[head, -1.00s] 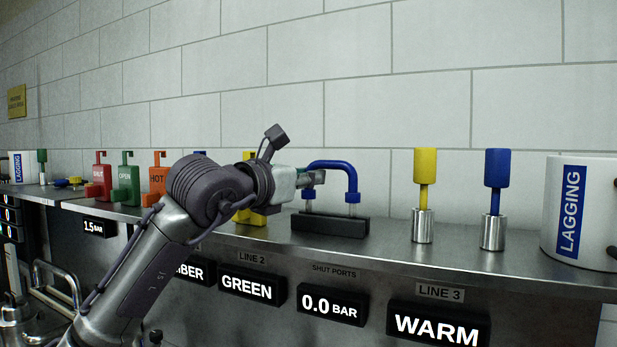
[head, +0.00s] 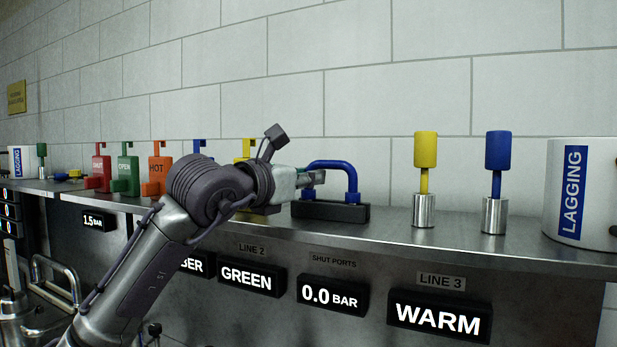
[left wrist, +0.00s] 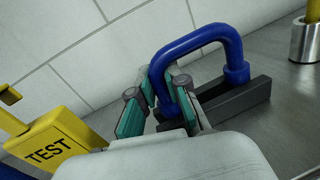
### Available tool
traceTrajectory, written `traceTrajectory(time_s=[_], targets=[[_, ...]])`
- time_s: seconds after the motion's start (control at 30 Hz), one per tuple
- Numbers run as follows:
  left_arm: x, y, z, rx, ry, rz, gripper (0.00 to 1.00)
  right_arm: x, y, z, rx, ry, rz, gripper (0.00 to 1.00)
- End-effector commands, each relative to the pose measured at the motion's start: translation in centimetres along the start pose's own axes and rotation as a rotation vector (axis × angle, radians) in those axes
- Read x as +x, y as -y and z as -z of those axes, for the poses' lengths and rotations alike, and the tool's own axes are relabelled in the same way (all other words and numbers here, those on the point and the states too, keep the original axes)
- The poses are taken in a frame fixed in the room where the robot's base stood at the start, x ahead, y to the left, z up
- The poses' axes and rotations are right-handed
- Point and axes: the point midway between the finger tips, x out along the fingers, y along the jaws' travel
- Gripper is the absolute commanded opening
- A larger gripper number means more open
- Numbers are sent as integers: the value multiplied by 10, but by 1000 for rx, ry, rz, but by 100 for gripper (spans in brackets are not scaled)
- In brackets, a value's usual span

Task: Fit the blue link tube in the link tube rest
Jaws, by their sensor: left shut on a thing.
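The blue link tube (head: 338,166) is an upside-down U standing upright at the black link tube rest (head: 330,211) on the steel shelf. Its right leg comes down to the top of the rest, with no gap showing now. My left gripper (head: 313,178) is shut on the tube's left leg. In the left wrist view the green-padded fingers (left wrist: 160,100) close around the near leg of the blue link tube (left wrist: 200,40), and the rest (left wrist: 240,98) lies under it. My right gripper is not in view.
A yellow-handled tool (head: 425,150) and a blue-handled one (head: 497,152) stand in metal cups to the right, before a white LAGGING roll (head: 588,190). Several coloured tags, including a yellow TEST tag (left wrist: 55,140), stand left. Shelf between rest and yellow tool is clear.

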Motion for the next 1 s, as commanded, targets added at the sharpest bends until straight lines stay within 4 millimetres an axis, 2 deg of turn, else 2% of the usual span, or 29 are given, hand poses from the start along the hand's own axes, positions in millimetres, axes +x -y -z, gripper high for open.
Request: traceTrajectory(time_s=[0.07,0.1,0.23,0.5,0.63,0.77,1.0], targets=[[0,0,3,0,0,0,0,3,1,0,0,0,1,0],[0,0,1,0,1,0,21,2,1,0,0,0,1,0],[0,0,1,0,0,0,43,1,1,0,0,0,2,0],[0,0,1,0,0,0,44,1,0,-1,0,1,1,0],[-7,0,1,0,1,0,44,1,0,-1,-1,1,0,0],[-28,-1,1,1,3,-1,44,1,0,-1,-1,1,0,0],[-80,-1,1,2,2,-2,44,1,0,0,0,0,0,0]])
